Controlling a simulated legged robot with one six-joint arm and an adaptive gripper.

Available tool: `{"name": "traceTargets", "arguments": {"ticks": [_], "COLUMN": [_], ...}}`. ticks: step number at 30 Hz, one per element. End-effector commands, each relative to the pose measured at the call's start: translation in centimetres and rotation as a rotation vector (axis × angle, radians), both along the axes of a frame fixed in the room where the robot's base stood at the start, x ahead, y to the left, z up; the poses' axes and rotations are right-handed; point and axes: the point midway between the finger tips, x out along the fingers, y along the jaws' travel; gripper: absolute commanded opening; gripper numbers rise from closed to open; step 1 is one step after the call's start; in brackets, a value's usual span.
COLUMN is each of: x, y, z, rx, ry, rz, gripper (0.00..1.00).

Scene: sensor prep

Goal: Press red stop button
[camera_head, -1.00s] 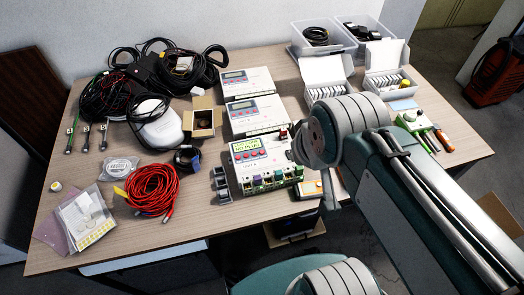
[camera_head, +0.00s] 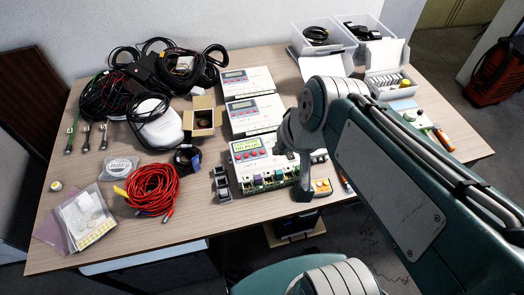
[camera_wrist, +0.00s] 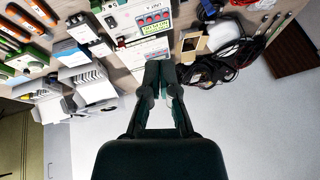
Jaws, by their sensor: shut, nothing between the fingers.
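The nearest white control unit (camera_head: 248,173) has a lit yellow-green display and a row of red buttons (camera_head: 256,155). These buttons also show in the wrist view (camera_wrist: 152,19), on the unit's face at the top. I cannot read which one is marked stop.
Two similar white units (camera_head: 254,115) stand behind the nearest one. A red cable coil (camera_head: 152,188) and a small open cardboard box (camera_head: 203,118) lie to the left. The table's front left is partly clear.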

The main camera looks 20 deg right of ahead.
Motion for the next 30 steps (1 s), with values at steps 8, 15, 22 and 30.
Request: {"name": "traceTargets", "arguments": {"ticks": [8,15,22,30], "x": [4.2,8.1,12.0,16.3], "y": [1.8,2.5,2.3,1.1], "z": [-2.1,-4.1,-6.5,-10.2], "rx": [0.242,0.435,0.605,0.785], "ry": [0.093,0.16,0.218,0.276], "rz": [-0.155,-0.32,-0.503,-0.748], "gripper": [0.0,0.0,0.0,0.0]}}
